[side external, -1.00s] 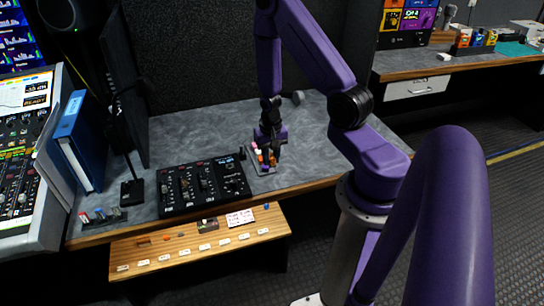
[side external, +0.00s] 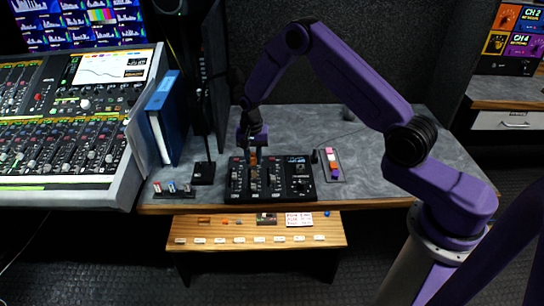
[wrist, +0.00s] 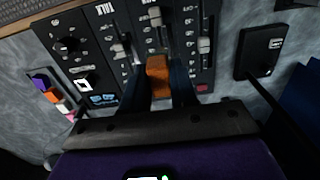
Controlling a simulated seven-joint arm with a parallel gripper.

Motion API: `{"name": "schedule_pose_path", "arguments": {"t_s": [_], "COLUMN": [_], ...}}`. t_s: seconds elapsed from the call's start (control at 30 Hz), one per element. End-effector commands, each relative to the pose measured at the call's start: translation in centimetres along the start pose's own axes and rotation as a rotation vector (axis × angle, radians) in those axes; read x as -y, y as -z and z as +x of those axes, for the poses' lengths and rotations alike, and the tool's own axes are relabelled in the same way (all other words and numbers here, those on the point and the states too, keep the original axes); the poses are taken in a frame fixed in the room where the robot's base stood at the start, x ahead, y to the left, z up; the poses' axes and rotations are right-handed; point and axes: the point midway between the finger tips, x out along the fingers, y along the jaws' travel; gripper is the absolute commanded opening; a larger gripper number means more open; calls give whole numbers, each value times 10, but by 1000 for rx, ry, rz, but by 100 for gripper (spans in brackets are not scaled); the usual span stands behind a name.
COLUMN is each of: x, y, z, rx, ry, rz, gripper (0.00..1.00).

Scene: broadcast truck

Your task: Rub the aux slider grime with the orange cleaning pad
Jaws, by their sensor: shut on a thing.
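My gripper (side external: 253,152) is over the back part of the black slider panel (side external: 292,163). It is shut on an orange cleaning pad (wrist: 158,76), which shows between the dark fingers in the wrist view. The pad lies over the lane of the middle slider (wrist: 155,16), with sliders on either side. I cannot tell whether the pad touches the panel. No grime can be made out, and the pad and fingers hide part of the middle lane. I cannot read which slider is aux.
A grey tray (side external: 341,176) with pink, white, purple and orange pieces lies right of the panel. A microphone-like stand (side external: 204,173) and a row of small coloured items (side external: 173,190) are left of it. Blue binders (side external: 170,120) and a mixing console (side external: 60,181) stand further left.

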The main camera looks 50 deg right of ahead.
Motion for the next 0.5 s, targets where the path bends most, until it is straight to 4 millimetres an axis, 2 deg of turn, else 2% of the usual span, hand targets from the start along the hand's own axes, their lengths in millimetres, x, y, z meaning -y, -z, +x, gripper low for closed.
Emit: {"name": "schedule_pose_path", "arguments": {"t_s": [0.27, 0.5], "x": [3, 3], "y": [-1, -1], "z": [12, 34], "rx": [2, 2], "ry": [-2, -2], "rz": [0, 0], "gripper": [3, 3]}}
